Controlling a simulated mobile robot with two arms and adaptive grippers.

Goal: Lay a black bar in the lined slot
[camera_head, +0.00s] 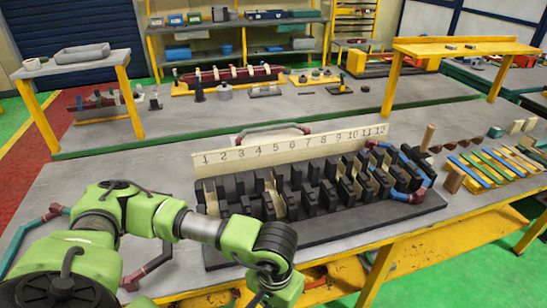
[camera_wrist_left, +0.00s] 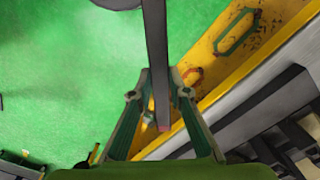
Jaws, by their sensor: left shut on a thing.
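My left gripper (camera_wrist_left: 158,88) is shut on a long, dark bar (camera_wrist_left: 155,45), which runs lengthwise between the fingers in the left wrist view. In the head view my left wrist (camera_head: 275,262) is at the front edge of the bench, in front of the slotted fixture; its fingers are mostly cut off by the lower edge and the bar cannot be made out. The black slotted fixture (camera_head: 400,212) stands before a cream board (camera_head: 290,143) numbered 1 to 12. Cream lining shows in some slots, near the left end, the middle and the right. My right gripper is not in view.
Further right is a rack of coloured strips (camera_head: 497,165) with wooden posts. A dark red handle (camera_head: 272,130) stands behind the board. The yellow bench rail (camera_wrist_left: 215,65) and green floor (camera_wrist_left: 60,80) lie below the gripper.

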